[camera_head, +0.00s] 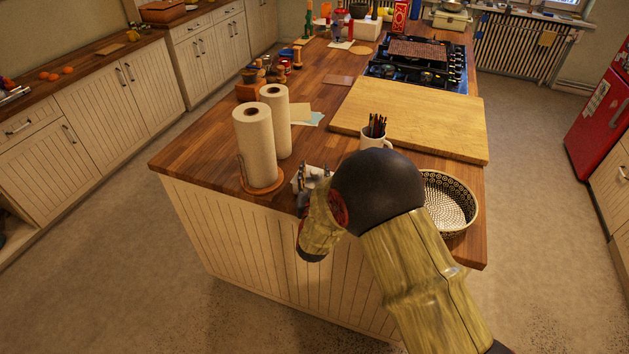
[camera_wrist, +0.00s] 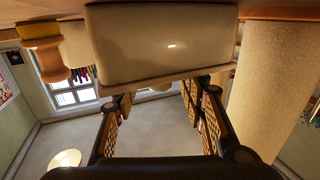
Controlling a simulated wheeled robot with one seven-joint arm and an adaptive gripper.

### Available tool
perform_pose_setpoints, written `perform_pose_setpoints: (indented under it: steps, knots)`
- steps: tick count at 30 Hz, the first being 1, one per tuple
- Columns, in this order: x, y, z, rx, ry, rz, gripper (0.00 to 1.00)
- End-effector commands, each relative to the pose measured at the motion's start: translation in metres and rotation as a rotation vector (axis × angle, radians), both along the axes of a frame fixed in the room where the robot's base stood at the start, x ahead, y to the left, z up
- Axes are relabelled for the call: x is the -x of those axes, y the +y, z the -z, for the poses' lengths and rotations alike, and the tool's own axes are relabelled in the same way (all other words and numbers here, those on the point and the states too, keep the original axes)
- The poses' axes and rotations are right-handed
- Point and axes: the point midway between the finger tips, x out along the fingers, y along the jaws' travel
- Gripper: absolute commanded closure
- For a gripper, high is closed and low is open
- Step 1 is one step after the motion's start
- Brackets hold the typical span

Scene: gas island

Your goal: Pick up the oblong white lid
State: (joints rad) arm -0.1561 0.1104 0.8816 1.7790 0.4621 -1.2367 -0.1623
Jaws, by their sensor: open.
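The oblong white lid (camera_wrist: 162,42) fills the top middle of the wrist view, which appears upside down. It is smooth and pale, with rounded corners and a rim along its lower edge in that picture. My gripper (camera_wrist: 160,98) is open, its two padded fingers spread apart with nothing held between them. The fingertips are close to the lid's rim; I cannot tell whether they touch it. In the head view, my gripper (camera_head: 308,180) is at the island's near edge, and only a small white part of the lid (camera_head: 317,171) shows beside it. My arm hides the rest.
Two paper towel rolls (camera_head: 254,146) stand left of my gripper; one looms in the wrist view (camera_wrist: 272,85). A mug of pencils (camera_head: 374,137) and a patterned bowl (camera_head: 452,203) are to the right. A large cutting board (camera_head: 420,115) lies behind. Bare wood (camera_head: 195,152) is at left.

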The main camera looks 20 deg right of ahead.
Motion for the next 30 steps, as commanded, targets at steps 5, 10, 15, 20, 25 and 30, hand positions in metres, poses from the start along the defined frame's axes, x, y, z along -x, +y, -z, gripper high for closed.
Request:
perform_pose_setpoints:
  steps: [5, 10, 15, 20, 25, 30]
  knots:
    - [-0.0004, 0.0001, -0.0003, 0.000, 0.000, -0.001, 0.58]
    - [-0.0003, 0.0001, -0.0002, 0.000, 0.001, -0.001, 0.67]
    - [-0.0003, 0.0002, -0.0002, 0.000, 0.001, -0.001, 0.77]
    - [-0.0003, 0.0002, -0.0002, 0.000, 0.001, -0.001, 0.86]
    - [-0.0002, 0.0003, -0.0001, 0.000, 0.001, -0.001, 0.96]
    - [-0.0003, 0.0002, -0.0003, 0.000, 0.000, -0.001, 1.00]
